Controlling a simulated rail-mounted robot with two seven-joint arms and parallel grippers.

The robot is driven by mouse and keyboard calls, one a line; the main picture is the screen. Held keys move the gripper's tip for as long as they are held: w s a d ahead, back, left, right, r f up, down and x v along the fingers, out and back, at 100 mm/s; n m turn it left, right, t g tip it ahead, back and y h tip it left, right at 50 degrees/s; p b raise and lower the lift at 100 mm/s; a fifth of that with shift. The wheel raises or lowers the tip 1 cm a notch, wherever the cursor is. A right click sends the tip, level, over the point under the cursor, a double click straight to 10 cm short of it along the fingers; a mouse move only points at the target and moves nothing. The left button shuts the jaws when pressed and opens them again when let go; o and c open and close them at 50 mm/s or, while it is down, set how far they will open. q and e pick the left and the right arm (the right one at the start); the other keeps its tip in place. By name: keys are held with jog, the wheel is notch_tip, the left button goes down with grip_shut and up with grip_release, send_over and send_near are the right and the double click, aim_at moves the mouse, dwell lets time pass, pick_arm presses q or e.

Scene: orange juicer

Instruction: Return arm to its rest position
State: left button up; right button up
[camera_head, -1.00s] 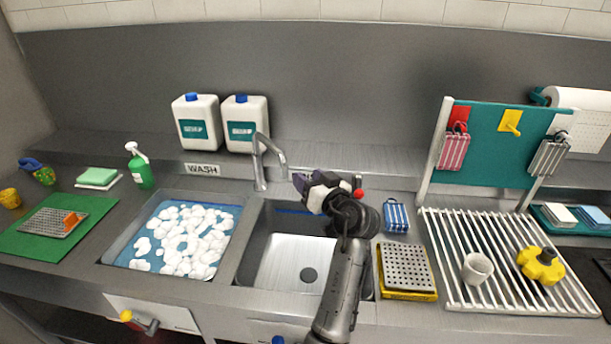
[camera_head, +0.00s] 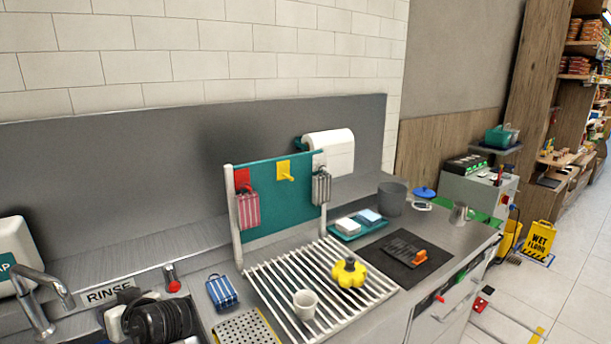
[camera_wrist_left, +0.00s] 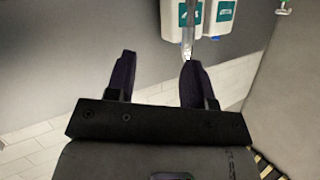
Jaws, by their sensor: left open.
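My left gripper (camera_head: 128,295) shows at the lower left of the head view, over the sink area by the RINSE sign (camera_head: 110,291). Part of my left arm is cut off by the bottom edge. In the left wrist view the two dark fingers of my left gripper (camera_wrist_left: 160,65) stand wide apart with nothing between them. My right gripper is in neither view.
A faucet (camera_head: 42,300) stands left of my gripper, and a red-topped knob (camera_head: 173,284) lies to its right.

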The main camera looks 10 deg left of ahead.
pick_arm(q)
jog(key=w+d+r+m+t+h, duration=0.1)
jog(key=d+r+m+t+h, duration=0.1)
jog(key=d+m+t+h, duration=0.5)
jog(key=s+d+f+m+t+h+p, duration=0.1)
jog(key=s+d+f+m+h, duration=0.1)
jog(key=s+d+f+h, duration=0.3)
jog(key=s+d+f+m, duration=0.1)
jog(key=d+f+m, duration=0.15)
jog(key=d, duration=0.55)
jog(key=s+d+f+m+g+h+p, duration=0.3)
jog(key=s+f+g, duration=0.5)
jog(key=s+f, duration=1.6)
notch_tip(320, 180, up, 39)
jog(key=s+d+y+p, duration=0.1)
jog(key=s+p, duration=0.1)
jog(key=p, duration=3.5)
jog(key=shift+s+r, duration=0.2)
jog(key=shift+s, duration=0.05)
jog(key=shift+d+n, duration=0.1)
jog(key=shift+n, duration=0.15)
jog(key=shift+c, duration=0.2)
